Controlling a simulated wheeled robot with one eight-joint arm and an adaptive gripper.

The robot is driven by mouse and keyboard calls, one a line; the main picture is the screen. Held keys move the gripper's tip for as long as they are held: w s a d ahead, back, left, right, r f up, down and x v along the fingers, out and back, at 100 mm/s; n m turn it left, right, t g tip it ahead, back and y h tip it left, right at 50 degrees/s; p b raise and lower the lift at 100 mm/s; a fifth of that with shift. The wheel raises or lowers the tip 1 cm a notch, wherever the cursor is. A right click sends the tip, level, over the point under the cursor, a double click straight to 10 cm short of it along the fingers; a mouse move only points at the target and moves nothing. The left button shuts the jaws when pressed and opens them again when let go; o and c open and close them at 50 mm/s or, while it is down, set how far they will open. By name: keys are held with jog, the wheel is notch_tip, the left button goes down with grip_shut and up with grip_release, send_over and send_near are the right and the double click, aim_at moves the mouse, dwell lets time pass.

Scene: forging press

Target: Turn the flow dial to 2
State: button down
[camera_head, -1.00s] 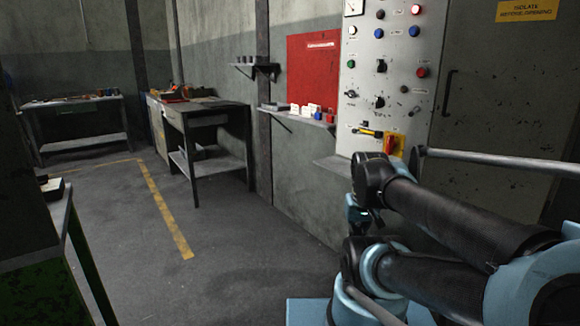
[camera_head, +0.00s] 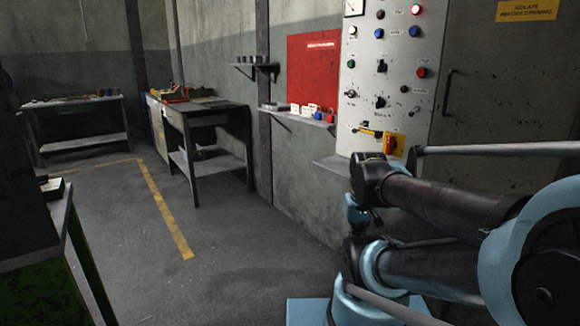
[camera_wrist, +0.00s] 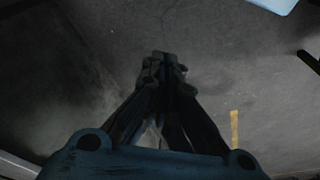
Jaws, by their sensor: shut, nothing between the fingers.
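The pale grey control panel (camera_head: 365,80) stands at the upper right of the head view. It carries black knobs, among them an upper one (camera_head: 381,66) and a lower one (camera_head: 380,102). The labels are too small to read, so I cannot tell which knob is the flow dial or where it points. In the wrist view my gripper (camera_wrist: 164,58) is shut and empty, with the fingertips together over the grey floor. The panel does not show there. In the head view my arm is below the panel, apart from the knobs, and the fingers cannot be made out.
A red and yellow switch (camera_head: 395,145) and a yellow-marked handle (camera_head: 370,132) sit low on the panel. A ledge (camera_head: 333,166) juts out below it. A shelf with small items (camera_head: 298,117) and a red board (camera_head: 314,70) are to the left. The floor left of my arm is clear.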

jog(key=w+d+r+m+h, duration=0.4)
jog(key=w+d+r, duration=0.2)
jog(key=w+r, duration=0.1)
jog(key=m+t+h, duration=0.8)
jog(key=m+h, duration=0.3)
jog(key=m, duration=0.4)
send_near(349, 94)
jog(key=shift+w+d+f, duration=0.7)
jog(key=shift+d+f, duration=0.15)
jog(key=shift+d, duration=0.3)
jog(key=shift+w+d+f, duration=0.75)
jog(key=shift+d+f, duration=0.05)
jog(key=shift+d, duration=0.35)
jog(key=shift+w+d+f, duration=0.7)
jog(key=shift+d+f, duration=0.15)
jog(key=shift+d, duration=0.3)
jog(key=shift+s+d+r, duration=0.1)
jog(key=shift+s+r, duration=0.05)
jog(key=shift+r, duration=0.85)
